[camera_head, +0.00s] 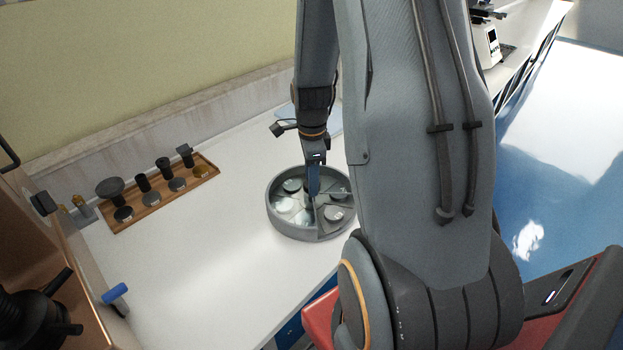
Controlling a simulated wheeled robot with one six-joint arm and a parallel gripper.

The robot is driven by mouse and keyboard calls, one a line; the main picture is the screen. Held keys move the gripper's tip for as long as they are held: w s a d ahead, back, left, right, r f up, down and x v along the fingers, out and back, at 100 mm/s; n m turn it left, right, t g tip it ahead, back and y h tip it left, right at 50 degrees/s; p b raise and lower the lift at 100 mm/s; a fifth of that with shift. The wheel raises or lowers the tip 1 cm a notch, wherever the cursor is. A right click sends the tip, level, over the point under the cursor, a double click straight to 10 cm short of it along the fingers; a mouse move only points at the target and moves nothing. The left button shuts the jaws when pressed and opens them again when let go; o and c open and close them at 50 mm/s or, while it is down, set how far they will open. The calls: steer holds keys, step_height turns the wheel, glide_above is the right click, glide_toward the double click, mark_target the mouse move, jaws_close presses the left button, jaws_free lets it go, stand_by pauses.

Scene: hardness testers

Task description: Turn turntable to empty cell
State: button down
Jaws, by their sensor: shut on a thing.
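The round grey turntable (273,218) stands on the white bench, left of my large arm link. Thin walls split it into cells. Pale round discs (286,204) lie in several of its cells, and one disc (334,213) is in a right-hand cell. My gripper (312,200) points down into the middle of the turntable and is shut at its centre, seemingly on the central knob, which the fingers mostly hide. My arm covers part of the turntable's right edge, so I cannot tell which cell is empty.
A wooden tray (150,217) with dark indenter-like parts and discs lies at the back left. A blue-handled item (115,293) is near the left edge beside a brown machine (62,262). The bench between tray and turntable is clear. Another instrument (487,45) stands far right.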

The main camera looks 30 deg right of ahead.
steer(key=shift+r, duration=0.1)
steer(key=c, duration=1.2)
jaws_free()
steer(key=shift+o, duration=0.2)
steer(key=shift+r+b, duration=0.85)
steer(key=shift+r, duration=3.05)
steer(key=s+a+r+n, duration=0.1)
steer(key=s+a+n, duration=0.3)
steer(key=a+n, duration=0.4)
steer(key=s+a+n+t, duration=0.1)
steer(key=s+a+n, duration=0.4)
steer(key=a+n, duration=0.4)
steer(key=n, duration=0.5)
steer(key=shift+a+r+n, duration=0.2)
steer(key=shift+r+n, duration=0.15)
steer(key=shift+n, duration=0.05)
